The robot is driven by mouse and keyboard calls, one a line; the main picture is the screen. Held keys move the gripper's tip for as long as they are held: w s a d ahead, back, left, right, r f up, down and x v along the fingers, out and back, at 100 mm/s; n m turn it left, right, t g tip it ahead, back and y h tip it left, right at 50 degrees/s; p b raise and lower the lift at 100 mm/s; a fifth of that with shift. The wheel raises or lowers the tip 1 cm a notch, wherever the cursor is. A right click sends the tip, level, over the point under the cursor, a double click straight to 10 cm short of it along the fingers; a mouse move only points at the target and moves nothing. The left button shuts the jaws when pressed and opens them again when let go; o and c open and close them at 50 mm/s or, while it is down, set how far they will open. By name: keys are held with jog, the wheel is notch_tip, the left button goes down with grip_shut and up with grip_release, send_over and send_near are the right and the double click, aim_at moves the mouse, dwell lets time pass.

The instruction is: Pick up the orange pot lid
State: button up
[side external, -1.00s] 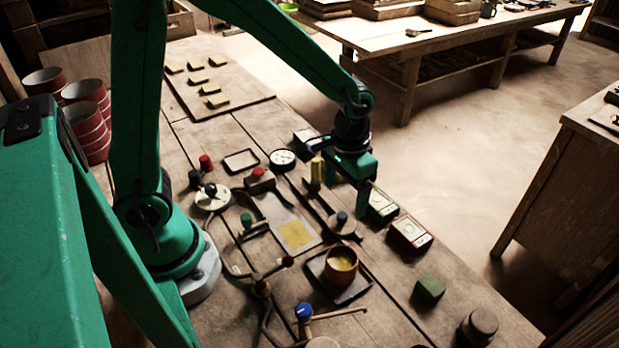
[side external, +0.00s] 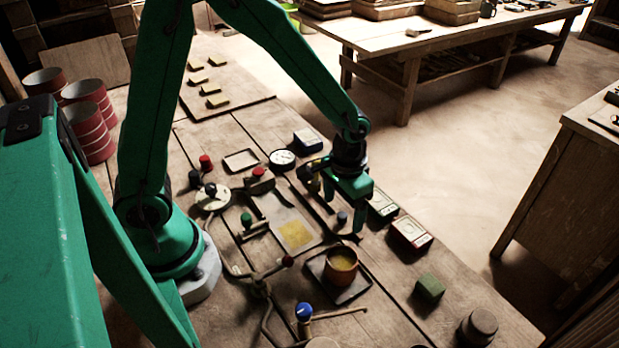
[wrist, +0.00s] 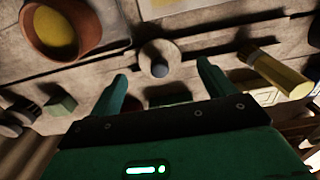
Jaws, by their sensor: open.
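The pot lid (wrist: 156,54) is a small round disc with a dark knob, looking pale greyish rather than orange in the wrist view. It lies on the bench, and in the side view its bluish knob (side external: 342,218) shows close to my gripper (side external: 345,208). In the wrist view my gripper (wrist: 162,72) is open and empty, with the lid between and just beyond its fingertips. The orange-brown pot (side external: 341,268) with yellow contents stands on a dark square tray (side external: 352,293), also in the wrist view, upper left (wrist: 38,48).
Boxed meters (side external: 410,235) and a green block (side external: 429,288) stand along the bench's right side. A press plate with a yellow tile (side external: 296,234) is left of my gripper.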

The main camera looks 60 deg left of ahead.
aim_at(342, 215)
jog(key=shift+f, duration=1.6)
jog(key=c, duration=1.1)
